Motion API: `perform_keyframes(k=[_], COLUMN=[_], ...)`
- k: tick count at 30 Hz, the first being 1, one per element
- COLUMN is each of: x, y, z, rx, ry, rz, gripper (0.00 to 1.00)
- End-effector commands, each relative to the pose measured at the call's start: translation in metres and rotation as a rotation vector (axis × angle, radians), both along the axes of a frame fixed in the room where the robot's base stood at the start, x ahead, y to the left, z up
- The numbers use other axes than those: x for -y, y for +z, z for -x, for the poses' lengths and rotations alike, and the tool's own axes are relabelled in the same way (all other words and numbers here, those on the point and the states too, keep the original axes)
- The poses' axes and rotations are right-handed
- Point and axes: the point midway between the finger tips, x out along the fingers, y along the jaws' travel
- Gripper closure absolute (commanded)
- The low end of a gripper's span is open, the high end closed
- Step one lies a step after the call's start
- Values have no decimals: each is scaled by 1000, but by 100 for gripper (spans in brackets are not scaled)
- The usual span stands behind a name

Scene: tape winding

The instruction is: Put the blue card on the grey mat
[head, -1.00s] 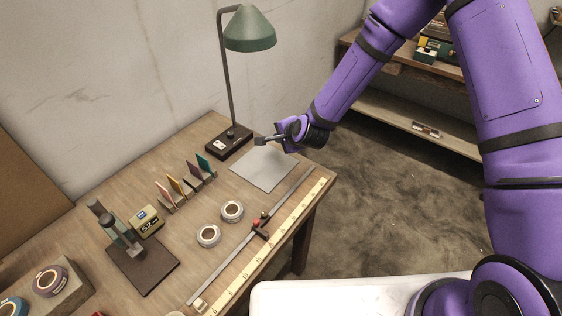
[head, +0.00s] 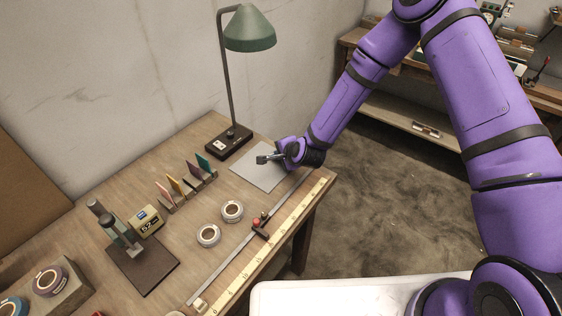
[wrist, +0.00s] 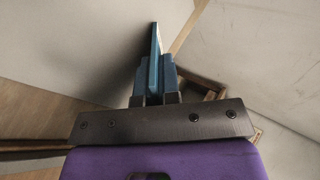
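My gripper (head: 262,159) is over the grey mat (head: 262,180) in the head view, near the mat's far part. In the wrist view my gripper (wrist: 155,88) is shut on a thin blue card (wrist: 155,58), seen nearly edge-on between the two finger pads. The card sticks out past the fingertips. In the head view I cannot make out the card clearly at the fingertips, nor tell whether it touches the mat. The visible part of the mat is bare.
A rack holds several upright cards, including a pink one (head: 165,190), a yellow one (head: 175,184) and a teal one (head: 203,162). The green desk lamp (head: 248,30) stands close behind the mat. Two tape rolls (head: 231,210) and a metal rail (head: 228,252) lie nearer.

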Motion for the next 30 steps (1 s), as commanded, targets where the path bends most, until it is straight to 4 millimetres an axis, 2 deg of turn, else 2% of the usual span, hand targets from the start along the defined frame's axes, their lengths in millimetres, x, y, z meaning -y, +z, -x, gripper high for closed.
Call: perform_keyframes(k=[1, 3, 14, 30], x=[0, 0, 2, 24], y=[0, 0, 4, 40], z=[0, 0, 3, 39], rx=[0, 0, 0, 0], ry=[0, 0, -1, -1], rz=[0, 0, -1, 1], gripper=[94, 79, 79, 79])
